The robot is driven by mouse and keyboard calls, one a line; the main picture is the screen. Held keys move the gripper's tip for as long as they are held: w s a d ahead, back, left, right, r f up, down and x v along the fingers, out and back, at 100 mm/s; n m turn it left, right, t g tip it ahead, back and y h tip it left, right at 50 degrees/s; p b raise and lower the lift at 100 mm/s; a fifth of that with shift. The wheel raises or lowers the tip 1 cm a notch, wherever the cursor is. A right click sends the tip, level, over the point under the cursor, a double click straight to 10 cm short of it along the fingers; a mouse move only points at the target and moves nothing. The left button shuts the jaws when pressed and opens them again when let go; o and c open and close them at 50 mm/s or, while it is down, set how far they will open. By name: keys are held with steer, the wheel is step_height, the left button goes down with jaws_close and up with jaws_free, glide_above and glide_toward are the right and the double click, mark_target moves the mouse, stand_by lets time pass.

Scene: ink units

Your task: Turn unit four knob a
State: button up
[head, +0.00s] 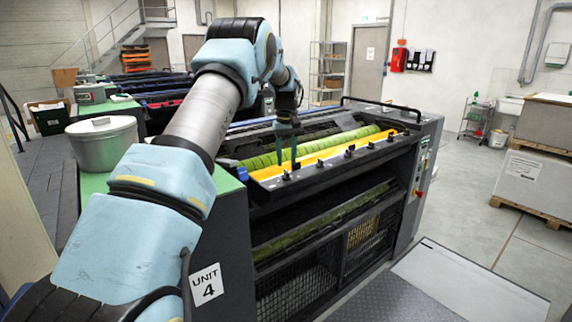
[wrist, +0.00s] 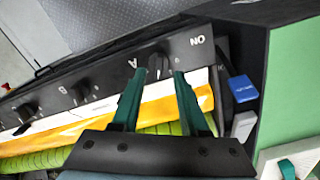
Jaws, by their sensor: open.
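Unit four, marked by a "UNIT 4" label (head: 207,285) in the head view, has a row of black knobs along its dark front rail. In the wrist view, knob A (wrist: 156,66) is a black knob beside the letter A, near the "ON" marking. My gripper (wrist: 158,75) is open, with its two teal fingers on either side of knob A. Whether the fingertips touch the rail or the knob, I cannot tell. In the head view my gripper (head: 286,162) points down at the rail's near left end, over the leftmost knob (head: 287,175).
Knob B (wrist: 76,95) and another knob (wrist: 26,114) sit further along the rail. A yellow ink tray (head: 335,151) and green roller (head: 310,147) lie behind it. A blue tag (wrist: 242,88) is close to my right finger. A grey pot (head: 103,143) stands left of my arm.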

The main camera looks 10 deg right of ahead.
mark_target(287, 171)
steer(key=shift+f+p, duration=0.45)
steer(key=shift+f, duration=1.45)
steer(key=shift+c, duration=0.4)
jaws_close()
